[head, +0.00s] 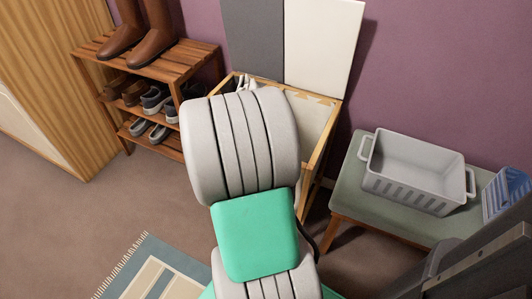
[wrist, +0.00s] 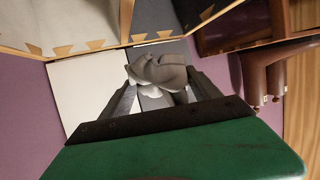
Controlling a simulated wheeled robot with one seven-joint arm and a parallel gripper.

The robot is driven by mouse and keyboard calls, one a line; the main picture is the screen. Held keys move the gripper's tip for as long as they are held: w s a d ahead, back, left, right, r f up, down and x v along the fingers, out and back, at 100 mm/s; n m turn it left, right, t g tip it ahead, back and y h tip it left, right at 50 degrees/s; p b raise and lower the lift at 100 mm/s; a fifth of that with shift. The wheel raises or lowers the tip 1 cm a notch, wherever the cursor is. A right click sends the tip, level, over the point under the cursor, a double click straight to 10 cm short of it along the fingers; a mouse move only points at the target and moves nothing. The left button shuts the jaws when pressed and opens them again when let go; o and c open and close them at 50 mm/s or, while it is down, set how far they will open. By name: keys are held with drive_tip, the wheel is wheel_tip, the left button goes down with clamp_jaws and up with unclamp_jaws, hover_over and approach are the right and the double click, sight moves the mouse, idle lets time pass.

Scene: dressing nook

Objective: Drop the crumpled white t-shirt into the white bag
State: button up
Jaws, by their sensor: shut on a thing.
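My gripper (wrist: 162,84) is shut on the crumpled white t-shirt (wrist: 160,70), which is bunched between the fingers in the wrist view. The white bag (head: 314,113) is the pale lining in the right half of a wooden hamper in the head view. My arm hides the hamper's left half and most of its front. In the wrist view the hamper's dovetailed rim (wrist: 60,48) runs along the top, beyond the shirt. I cannot tell how high the shirt is over the hamper, or which half it is over.
The hamper's raised lid has a dark grey panel (head: 252,38) and a white panel (head: 322,45). A shoe rack (head: 178,67) with brown boots stands left. A grey basket (head: 417,172) sits on a bench (head: 345,195) at right, beside a blue basket (head: 508,192).

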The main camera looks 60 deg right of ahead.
drive_tip(key=s+d+m+g+h, duration=0.2)
drive_tip(key=s+d+m+g, duration=0.25)
drive_tip(key=s+d, duration=0.75)
wheel_tip(320, 180, down, 6)
drive_tip(key=s+b, duration=0.1)
drive_tip(key=b, duration=0.2)
drive_tip(key=shift+a, duration=0.3)
drive_tip(key=o, duration=1.6)
drive_tip(key=shift+n, duration=0.25)
drive_tip(key=p+v, duration=0.1)
drive_tip(key=v, duration=0.7)
